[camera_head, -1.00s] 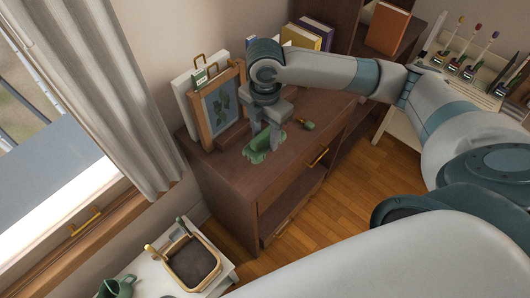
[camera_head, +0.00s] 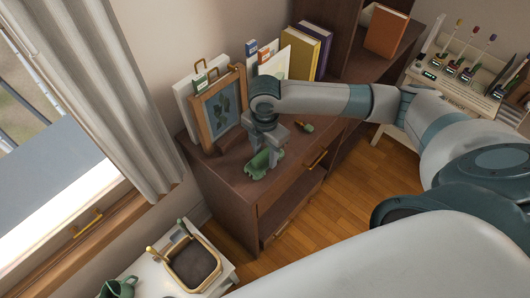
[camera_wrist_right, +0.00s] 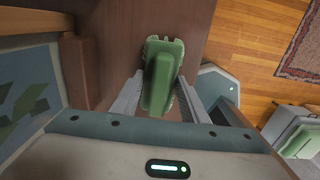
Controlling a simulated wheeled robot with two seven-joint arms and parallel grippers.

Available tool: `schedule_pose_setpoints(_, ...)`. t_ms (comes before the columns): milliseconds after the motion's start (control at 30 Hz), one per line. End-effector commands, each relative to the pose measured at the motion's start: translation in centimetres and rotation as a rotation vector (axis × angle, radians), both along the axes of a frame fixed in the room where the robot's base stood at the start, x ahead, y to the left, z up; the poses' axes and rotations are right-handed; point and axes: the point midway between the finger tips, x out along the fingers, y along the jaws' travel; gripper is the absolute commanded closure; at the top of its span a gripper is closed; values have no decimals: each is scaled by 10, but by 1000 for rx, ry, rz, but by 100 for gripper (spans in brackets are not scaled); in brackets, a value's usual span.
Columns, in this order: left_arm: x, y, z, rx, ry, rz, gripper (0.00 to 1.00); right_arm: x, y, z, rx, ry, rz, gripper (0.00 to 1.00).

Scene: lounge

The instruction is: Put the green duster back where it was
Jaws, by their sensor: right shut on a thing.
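The green duster (camera_head: 259,166) is at the top of the dark brown cabinet, in front of a wooden-framed picture. My right gripper (camera_head: 266,156) reaches down over it and is shut on it. In the right wrist view the duster (camera_wrist_right: 161,76) lies lengthwise between the two grey fingers, its pale fringe showing at the edges. I cannot tell whether it touches the cabinet top or is slightly above it. My left gripper is not in view.
The framed picture (camera_head: 218,112) stands close left of my right gripper. A small green-and-yellow item (camera_head: 303,127) lies right of it on the cabinet top (camera_head: 228,178). Upright books (camera_head: 300,52) stand behind. A white side table with a dark-seated object (camera_head: 194,262) is below left.

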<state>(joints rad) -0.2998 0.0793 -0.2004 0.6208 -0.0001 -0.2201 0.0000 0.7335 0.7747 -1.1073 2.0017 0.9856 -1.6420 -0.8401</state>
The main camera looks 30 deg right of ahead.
Motion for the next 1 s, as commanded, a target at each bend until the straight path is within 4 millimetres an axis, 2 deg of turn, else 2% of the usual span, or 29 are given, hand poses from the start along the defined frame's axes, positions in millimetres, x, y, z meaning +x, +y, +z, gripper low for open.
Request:
schedule_pose_setpoints(367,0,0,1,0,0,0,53,0,0,-5,-1,-1,0,78)
schedule_pose_setpoints(400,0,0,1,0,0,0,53,0,0,-5,-1,-1,0,53)
schedule_pose_setpoints(467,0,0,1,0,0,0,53,0,0,-5,-1,-1,0,41)
schedule_pose_setpoints(833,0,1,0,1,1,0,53,0,0,-3,0,-2,1,41)
schedule_pose_setpoints(1000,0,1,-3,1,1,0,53,1,0,7,1,-3,0,41)
